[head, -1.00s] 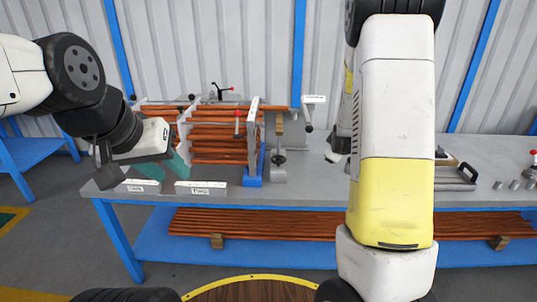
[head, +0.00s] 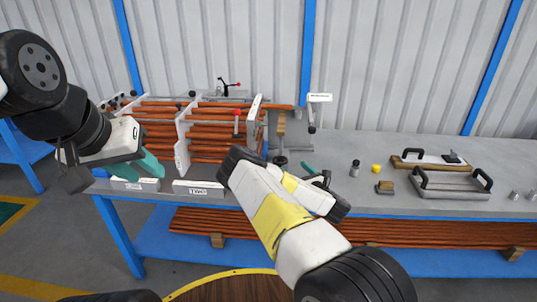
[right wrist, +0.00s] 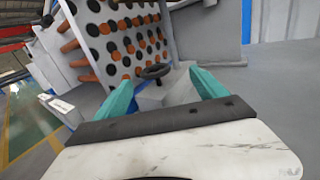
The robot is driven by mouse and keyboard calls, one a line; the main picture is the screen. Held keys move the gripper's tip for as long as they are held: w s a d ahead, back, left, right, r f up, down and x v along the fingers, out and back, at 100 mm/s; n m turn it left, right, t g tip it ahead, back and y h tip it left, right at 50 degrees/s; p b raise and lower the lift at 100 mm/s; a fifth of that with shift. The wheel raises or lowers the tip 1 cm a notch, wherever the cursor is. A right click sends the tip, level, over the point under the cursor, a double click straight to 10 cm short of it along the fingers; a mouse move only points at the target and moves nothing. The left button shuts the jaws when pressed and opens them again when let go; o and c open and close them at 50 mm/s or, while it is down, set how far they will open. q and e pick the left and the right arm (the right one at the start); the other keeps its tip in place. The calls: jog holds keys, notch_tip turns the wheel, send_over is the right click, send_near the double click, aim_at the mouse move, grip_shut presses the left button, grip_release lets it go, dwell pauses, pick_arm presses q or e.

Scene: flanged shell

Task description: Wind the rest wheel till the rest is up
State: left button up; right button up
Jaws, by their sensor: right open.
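The rest wheel (head: 280,160) is a small dark handwheel low on a grey stand beside the blue-footed end of the tube bundle. In the right wrist view the wheel (right wrist: 155,71) lies ahead, between the teal fingers. A brown block (head: 281,123), perhaps the rest, stands above the wheel. My right gripper (right wrist: 160,84) is open and empty, apart from the wheel as far as I can see; my own arm partly hides it in the head view. My left gripper (head: 150,165) hangs near the left end of the bench; its finger gap is not clear.
The tube bundle (head: 215,130) with pale plates stands left of the wheel. A hanging crank handle (head: 311,118) is to its right. Trays with black handles (head: 450,183), a yellow piece (head: 376,168) and small parts lie on the bench further right. Two pale labelled boxes (head: 198,188) are at the front left.

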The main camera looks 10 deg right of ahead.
aim_at(284, 164)
jog(key=shift+a+f+n+y, duration=0.2)
jog(key=shift+a+n+y, duration=0.1)
jog(key=shift+a+n, duration=0.1)
jog(key=shift+w+a, duration=0.15)
jog(key=shift+w, duration=0.05)
jog(key=x, duration=0.7)
jog(key=shift+w, duration=0.1)
jog(key=shift+c, duration=0.2)
jog(key=shift+f, duration=0.1)
jog(key=c, duration=1.3)
jog(key=shift+a, duration=0.1)
jog(key=shift+m+h, duration=0.3)
jog(key=shift+h, duration=0.1)
